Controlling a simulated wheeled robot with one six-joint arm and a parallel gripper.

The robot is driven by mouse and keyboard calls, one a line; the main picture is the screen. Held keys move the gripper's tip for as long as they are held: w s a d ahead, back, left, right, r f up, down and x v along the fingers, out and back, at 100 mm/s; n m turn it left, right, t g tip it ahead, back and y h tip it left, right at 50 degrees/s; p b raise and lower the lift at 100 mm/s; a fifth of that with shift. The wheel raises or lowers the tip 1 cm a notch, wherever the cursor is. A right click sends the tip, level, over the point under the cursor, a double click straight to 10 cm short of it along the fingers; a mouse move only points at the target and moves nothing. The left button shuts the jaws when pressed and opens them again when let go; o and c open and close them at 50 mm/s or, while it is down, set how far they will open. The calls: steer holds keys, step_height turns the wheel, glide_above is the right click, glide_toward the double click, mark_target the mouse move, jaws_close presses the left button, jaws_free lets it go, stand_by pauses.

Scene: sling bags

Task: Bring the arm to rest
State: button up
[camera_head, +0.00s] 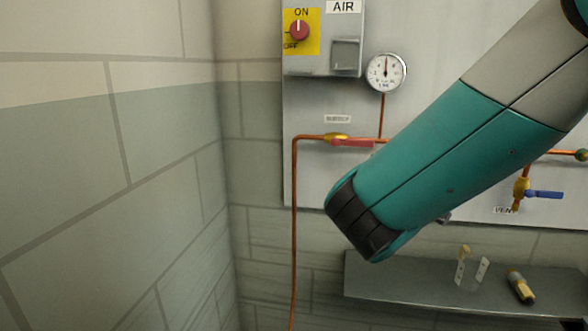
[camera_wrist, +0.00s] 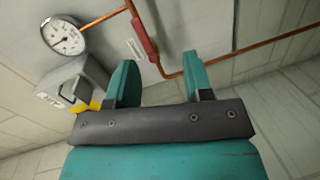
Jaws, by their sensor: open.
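My gripper (camera_wrist: 158,64) shows in the wrist view with its two teal fingers apart and nothing between them. Beyond the fingers are the panel and a copper pipe; the red valve handle (camera_wrist: 144,40) appears above and between the fingers, and I cannot tell how far off it is. In the head view my teal and grey arm (camera_head: 450,160) comes in from the upper right and slants down to the left across the panel. Its black end covers part of the panel's lower edge. I cannot make out the gripper fingers in the head view.
A grey panel (camera_head: 335,180) carries an AIR switch box (camera_head: 345,25), gauge (camera_head: 386,72), red-handled supply valve (camera_head: 350,142) and blue-handled vent valve (camera_head: 543,194). Below it, a grey shelf (camera_head: 400,284) holds a brass-and-dark fitting (camera_head: 520,286) and pale upright pieces (camera_head: 481,271). Block walls stand left.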

steer(key=s+d+f+m+g+y, duration=0.2)
steer(key=s+f+m+g, duration=0.2)
steer(key=s+g, duration=0.1)
steer(key=s+a+g+y, duration=0.2)
steer(key=s+g, duration=0.1)
steer(key=s, duration=0.5)
steer(key=s+a+m+g+y, duration=0.1)
steer(key=s+a+g+y, duration=0.1)
steer(key=s, duration=0.6)
steer(key=s+a+g+y+p, duration=0.1)
steer(key=s+a+g+y, duration=0.1)
steer(key=s+g, duration=0.3)
steer(key=s+y, duration=0.1)
steer(key=s, duration=0.2)
steer(key=shift+a+m, duration=0.3)
steer(key=shift+a, duration=0.05)
